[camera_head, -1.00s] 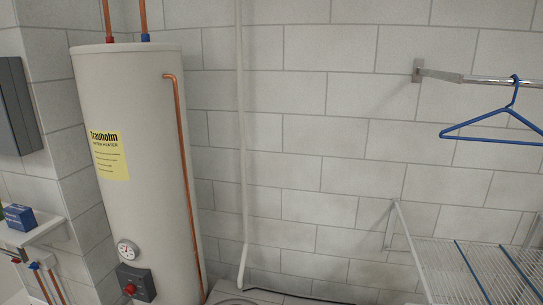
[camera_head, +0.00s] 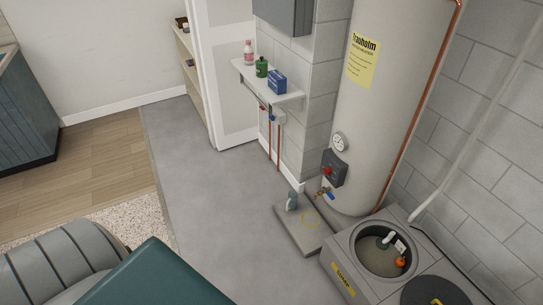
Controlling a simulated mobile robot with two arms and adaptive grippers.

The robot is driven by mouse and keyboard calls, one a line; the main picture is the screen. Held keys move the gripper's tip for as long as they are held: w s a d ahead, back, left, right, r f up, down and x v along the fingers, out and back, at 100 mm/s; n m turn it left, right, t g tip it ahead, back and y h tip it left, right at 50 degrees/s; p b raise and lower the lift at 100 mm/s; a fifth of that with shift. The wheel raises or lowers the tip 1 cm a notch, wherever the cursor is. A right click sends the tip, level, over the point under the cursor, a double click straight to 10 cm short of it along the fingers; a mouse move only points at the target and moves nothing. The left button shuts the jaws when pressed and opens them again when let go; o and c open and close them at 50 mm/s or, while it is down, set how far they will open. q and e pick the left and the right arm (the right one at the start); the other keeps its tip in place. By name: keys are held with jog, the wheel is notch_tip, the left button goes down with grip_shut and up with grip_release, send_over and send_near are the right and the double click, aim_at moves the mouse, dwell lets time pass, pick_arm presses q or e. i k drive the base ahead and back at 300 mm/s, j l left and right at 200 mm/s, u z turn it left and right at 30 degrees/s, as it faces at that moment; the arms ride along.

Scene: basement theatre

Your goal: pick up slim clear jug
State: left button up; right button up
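I cannot make out a slim clear jug with certainty. A small bluish-grey bottle-like thing (camera_head: 292,200) stands on the low slab at the foot of the water heater; it is too small to tell whether it is clear or a jug. On the wall shelf (camera_head: 279,98) stand a pink bottle with a pale top (camera_head: 248,52), a green container (camera_head: 262,67) and a blue box (camera_head: 277,82). Neither of my grippers is in view.
A grey box with an open round pit (camera_head: 345,262) is at lower right. A grey ribbed padded thing (camera_head: 60,262) and a teal block (camera_head: 155,275) fill the lower left. Grey floor (camera_head: 205,165) is clear.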

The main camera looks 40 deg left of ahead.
aim_at(291, 205)
jog(key=u, duration=0.95)
